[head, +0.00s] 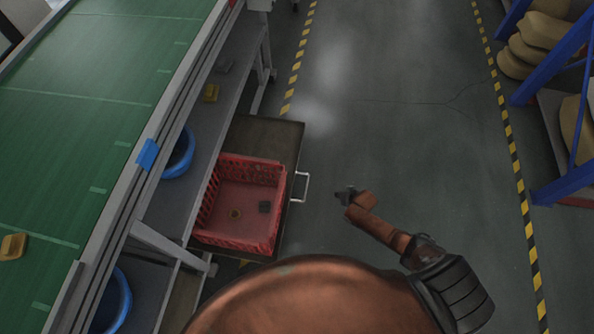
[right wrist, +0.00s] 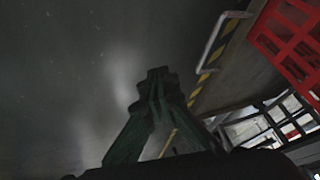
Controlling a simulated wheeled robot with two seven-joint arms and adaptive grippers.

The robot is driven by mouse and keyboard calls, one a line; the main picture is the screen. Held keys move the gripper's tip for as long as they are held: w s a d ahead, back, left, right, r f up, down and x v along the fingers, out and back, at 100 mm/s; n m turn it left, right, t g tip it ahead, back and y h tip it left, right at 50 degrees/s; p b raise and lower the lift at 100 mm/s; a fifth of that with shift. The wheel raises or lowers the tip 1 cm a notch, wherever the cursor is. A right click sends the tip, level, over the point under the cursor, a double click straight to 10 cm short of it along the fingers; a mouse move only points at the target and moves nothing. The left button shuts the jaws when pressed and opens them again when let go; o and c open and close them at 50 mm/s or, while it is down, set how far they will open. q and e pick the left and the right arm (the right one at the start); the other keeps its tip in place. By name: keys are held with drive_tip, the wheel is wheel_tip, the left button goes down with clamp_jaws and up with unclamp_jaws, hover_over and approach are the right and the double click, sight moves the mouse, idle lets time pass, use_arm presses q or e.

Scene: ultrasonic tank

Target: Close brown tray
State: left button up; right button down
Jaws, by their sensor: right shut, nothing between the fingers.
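The brown tray (head: 272,135) is pulled out to the right from under the green-topped bench in the head view. A white handle (head: 301,187) stands on its right edge; the handle also shows in the right wrist view (right wrist: 213,42). A red basket (head: 278,212) sits on the tray with a few small items inside. My right gripper (head: 343,192) is shut and empty, to the right of the handle and apart from it. In the right wrist view the fingertips (right wrist: 157,75) are together, with the handle to their upper right. My left gripper is not in view.
The green bench (head: 110,90) fills the left side, with blue bins (head: 180,155) on the shelf below. Grey floor (head: 400,120) to the right is open. A blue rack (head: 560,120) with tan sacks stands at the far right.

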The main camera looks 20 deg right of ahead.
drive_tip(key=w+a+f+m+y+b, duration=0.1)
drive_tip(key=w+a+b, duration=0.1)
drive_tip(key=w+b, duration=0.45)
drive_tip(key=w+a+f+m+y+b, duration=0.15)
drive_tip(key=w+b, duration=0.25)
drive_tip(key=w, duration=0.5)
use_arm(q)
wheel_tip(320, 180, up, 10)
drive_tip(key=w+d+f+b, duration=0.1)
drive_tip(key=b, duration=0.1)
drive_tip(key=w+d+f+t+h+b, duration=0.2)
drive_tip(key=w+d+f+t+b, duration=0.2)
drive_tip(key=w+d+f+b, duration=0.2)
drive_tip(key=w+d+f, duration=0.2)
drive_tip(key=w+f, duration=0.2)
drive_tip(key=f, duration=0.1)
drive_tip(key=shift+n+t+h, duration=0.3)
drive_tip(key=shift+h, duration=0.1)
use_arm(e)
drive_tip(key=w+a+f, duration=0.5)
drive_tip(key=w+f, duration=0.1)
drive_tip(key=w, duration=0.3)
drive_tip(key=shift+a+f+t+h, duration=0.2)
drive_tip(key=shift+f+t+h, duration=0.1)
drive_tip(key=shift+f+h, duration=0.15)
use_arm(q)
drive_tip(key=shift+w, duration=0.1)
